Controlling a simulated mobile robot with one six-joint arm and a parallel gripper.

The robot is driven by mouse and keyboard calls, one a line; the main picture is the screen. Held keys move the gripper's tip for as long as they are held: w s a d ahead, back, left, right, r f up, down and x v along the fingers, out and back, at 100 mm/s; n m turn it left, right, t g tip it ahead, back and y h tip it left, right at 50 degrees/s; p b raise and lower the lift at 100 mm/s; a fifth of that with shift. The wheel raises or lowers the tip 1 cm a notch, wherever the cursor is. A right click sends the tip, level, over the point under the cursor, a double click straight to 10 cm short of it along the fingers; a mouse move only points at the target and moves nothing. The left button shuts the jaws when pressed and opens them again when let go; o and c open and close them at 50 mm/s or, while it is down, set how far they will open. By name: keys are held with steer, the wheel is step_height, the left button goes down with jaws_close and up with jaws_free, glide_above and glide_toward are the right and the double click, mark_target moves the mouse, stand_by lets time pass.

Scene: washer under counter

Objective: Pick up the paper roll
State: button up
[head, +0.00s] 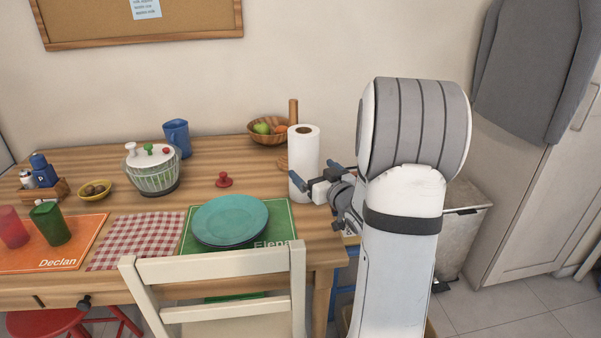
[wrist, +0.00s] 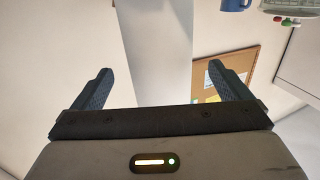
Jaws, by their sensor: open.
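The white paper roll (head: 304,148) stands upright near the right end of the wooden table. My gripper (head: 314,174) is open at the roll's lower right side, with one dark finger in front of the roll's lower part. In the wrist view, the roll (wrist: 158,40) is a pale vertical band between the two spread fingers of my gripper (wrist: 161,72), with a visible gap on each side. The contact between fingers and roll cannot be made out in the head view.
A wooden fruit bowl (head: 264,131) and an upright wooden piece (head: 293,112) stand close behind the roll. A teal plate (head: 231,220) lies on a green placemat (head: 285,224) to its left. A chair (head: 215,262) stands in front; a bin (head: 465,225) is right of my arm.

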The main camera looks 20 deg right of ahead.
steer(key=w, duration=0.7)
steer(key=shift+w+a+r, duration=0.25)
steer(key=shift+w+r, duration=0.05)
steer(key=shift+r, duration=0.1)
steer(key=shift+c, duration=0.4)
steer(key=c, duration=1)
